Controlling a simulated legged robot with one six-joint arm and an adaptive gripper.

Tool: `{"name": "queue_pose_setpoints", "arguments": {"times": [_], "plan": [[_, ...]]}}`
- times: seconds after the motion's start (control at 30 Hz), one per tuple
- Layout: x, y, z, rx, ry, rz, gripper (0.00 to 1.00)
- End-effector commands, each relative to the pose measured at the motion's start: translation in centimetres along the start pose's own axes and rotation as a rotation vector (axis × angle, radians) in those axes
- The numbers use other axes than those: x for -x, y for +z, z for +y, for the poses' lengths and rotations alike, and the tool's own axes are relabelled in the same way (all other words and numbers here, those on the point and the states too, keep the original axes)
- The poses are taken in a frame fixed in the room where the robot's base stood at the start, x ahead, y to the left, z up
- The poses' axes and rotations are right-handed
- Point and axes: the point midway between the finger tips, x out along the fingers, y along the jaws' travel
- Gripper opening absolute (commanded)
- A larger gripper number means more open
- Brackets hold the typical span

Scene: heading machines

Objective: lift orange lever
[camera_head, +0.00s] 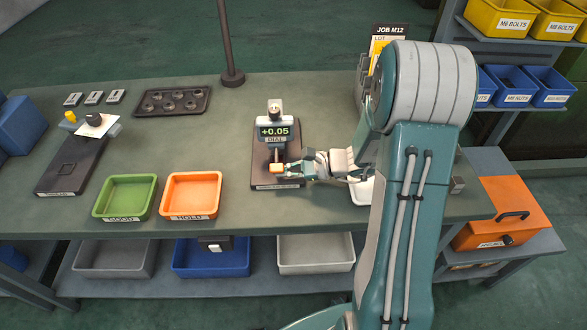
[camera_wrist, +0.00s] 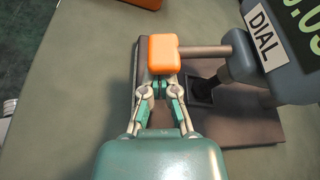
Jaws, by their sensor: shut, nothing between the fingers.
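The orange lever (camera_wrist: 164,54) is a rounded orange block on the end of a brown rod that runs to the dial gauge (camera_wrist: 275,40). In the head view the orange lever (camera_head: 277,168) sits just below the dial gauge (camera_head: 273,130), which reads +0.05. My gripper (camera_wrist: 162,88) is shut and empty, with its fingertips right at the near edge of the orange block; I cannot tell whether they touch it. In the head view my gripper (camera_head: 288,169) reaches in from the right, over the gauge's dark base plate (camera_head: 262,178).
An orange HOLD tray (camera_head: 191,193) and a green GOOD tray (camera_head: 125,196) stand left of the gauge. A dark tray with round recesses (camera_head: 171,101) lies farther back. A thin post (camera_head: 227,45) rises behind. Bare bench (camera_head: 215,140) lies between the trays and the gauge.

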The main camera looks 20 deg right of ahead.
Motion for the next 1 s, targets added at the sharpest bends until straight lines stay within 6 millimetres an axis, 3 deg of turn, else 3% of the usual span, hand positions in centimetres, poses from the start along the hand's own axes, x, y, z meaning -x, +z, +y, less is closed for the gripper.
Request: {"name": "queue_pose_setpoints", "arguments": {"times": [1.0], "plan": [[0.17, 0.63, 0.13, -0.110, 0.039, 0.000, 0.00]]}}
